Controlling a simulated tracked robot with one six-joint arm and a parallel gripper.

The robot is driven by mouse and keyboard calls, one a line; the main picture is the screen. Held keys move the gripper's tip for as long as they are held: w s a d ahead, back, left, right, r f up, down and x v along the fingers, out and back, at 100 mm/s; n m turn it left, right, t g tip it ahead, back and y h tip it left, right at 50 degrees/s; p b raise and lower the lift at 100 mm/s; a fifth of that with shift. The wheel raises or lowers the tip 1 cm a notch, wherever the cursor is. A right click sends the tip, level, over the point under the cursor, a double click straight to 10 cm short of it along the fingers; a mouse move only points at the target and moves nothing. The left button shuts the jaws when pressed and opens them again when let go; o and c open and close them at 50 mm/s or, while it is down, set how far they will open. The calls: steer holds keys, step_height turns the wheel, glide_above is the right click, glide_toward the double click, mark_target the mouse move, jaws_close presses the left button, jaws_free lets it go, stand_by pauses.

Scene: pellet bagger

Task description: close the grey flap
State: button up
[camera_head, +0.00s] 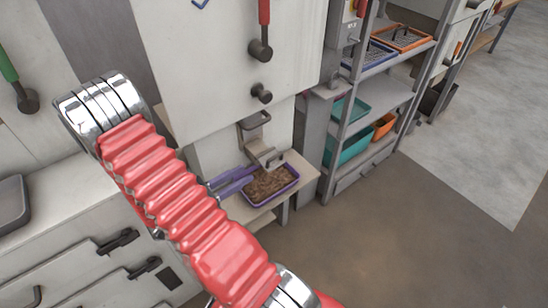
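The grey flap (263,155) is a small metal plate at the outlet (254,121) low on the front of the white machine. It slopes out and down over a purple tray (294,184) of brown pellets (268,184), so it looks open. My gripper (249,177) shows as two purple fingers reaching from behind my red arm, at the tray's left side and lower left of the flap. The fingers look near each other, and I cannot tell how far apart they are. I see nothing held between them. My red arm hides the gripper's base.
The tray stands on a small light table (308,172). A red-handled lever (262,30) and a dark knob (262,93) stick out above the outlet. A grey shelf rack (392,98) with teal and orange bins stands at the right. The floor in front is clear.

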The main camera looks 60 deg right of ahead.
mark_target(274, 157)
steer(key=shift+x, duration=6.7)
steer(key=shift+c, duration=0.5)
jaws_close()
steer(key=shift+a, duration=0.1)
